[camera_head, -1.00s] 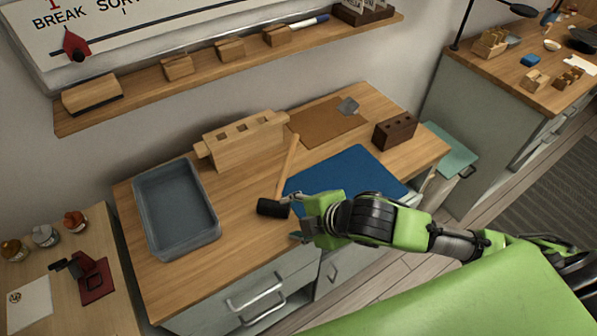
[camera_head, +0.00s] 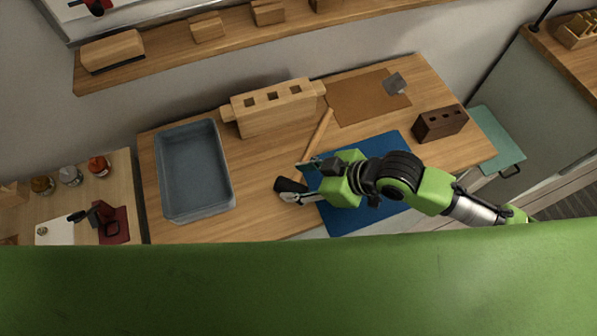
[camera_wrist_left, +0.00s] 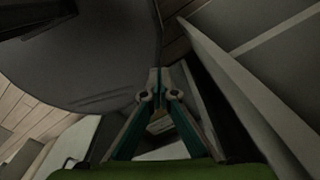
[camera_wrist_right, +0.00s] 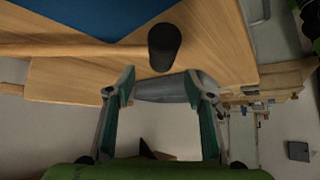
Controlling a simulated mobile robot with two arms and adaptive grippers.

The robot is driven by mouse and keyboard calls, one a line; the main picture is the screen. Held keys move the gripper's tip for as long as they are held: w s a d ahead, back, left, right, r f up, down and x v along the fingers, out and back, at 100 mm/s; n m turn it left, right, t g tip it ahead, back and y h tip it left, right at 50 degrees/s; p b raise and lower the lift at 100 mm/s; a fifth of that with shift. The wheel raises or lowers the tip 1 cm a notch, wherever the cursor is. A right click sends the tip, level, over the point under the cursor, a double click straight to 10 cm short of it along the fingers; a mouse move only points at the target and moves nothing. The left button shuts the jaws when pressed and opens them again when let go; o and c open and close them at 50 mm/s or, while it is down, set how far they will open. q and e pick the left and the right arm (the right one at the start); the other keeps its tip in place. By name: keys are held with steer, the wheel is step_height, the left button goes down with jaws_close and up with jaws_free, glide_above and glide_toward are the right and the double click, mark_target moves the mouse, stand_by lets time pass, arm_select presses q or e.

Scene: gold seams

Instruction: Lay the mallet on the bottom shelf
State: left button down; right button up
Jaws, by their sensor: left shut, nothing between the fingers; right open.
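The mallet has a black head (camera_head: 290,186) and a pale wooden handle (camera_head: 320,137). It lies on the wooden worktop, its handle pointing to the back right. My right gripper (camera_head: 303,181) is open at the mallet's head, with one finger near each side in the head view. In the right wrist view, the mallet head (camera_wrist_right: 164,46) is just beyond the open fingertips (camera_wrist_right: 160,88), not clearly between them. My left gripper (camera_wrist_left: 158,85) is shut and empty in the left wrist view, near a large dark rounded surface. I cannot make out a bottom shelf.
A grey tray (camera_head: 226,190) stands left on the worktop. A slotted wooden rack (camera_head: 274,118) is behind, a blue mat (camera_head: 345,222) lies under my right arm, and a dark holed block (camera_head: 440,124) is right. A wall shelf (camera_head: 165,66) runs above. My green body hides the foreground.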

mark_target(284, 182)
steer(key=shift+x, duration=0.85)
steer(key=p+x, duration=0.1)
steer(key=x, duration=0.2)
steer(key=shift+a+p, duration=0.2)
steer(key=shift+p, duration=0.1)
steer(key=shift+w+a+f, duration=0.15)
steer(key=shift+a+f, duration=0.2)
steer(key=shift+f, duration=0.1)
arm_select(q)
steer(key=shift+w+d+r, duration=0.3)
steer(key=shift+w+r, duration=0.2)
steer(key=shift+w, duration=0.05)
steer(key=shift+w+d+r, duration=0.25)
steer(key=shift+w+r, duration=0.2)
steer(key=shift+w, duration=0.1)
arm_select(e)
steer(key=shift+c, duration=0.3)
steer(key=c, duration=1.3)
arm_select(q)
steer(key=shift+w+a, duration=0.15)
steer(key=shift+w, duration=0.05)
arm_select(e)
jaws_close()
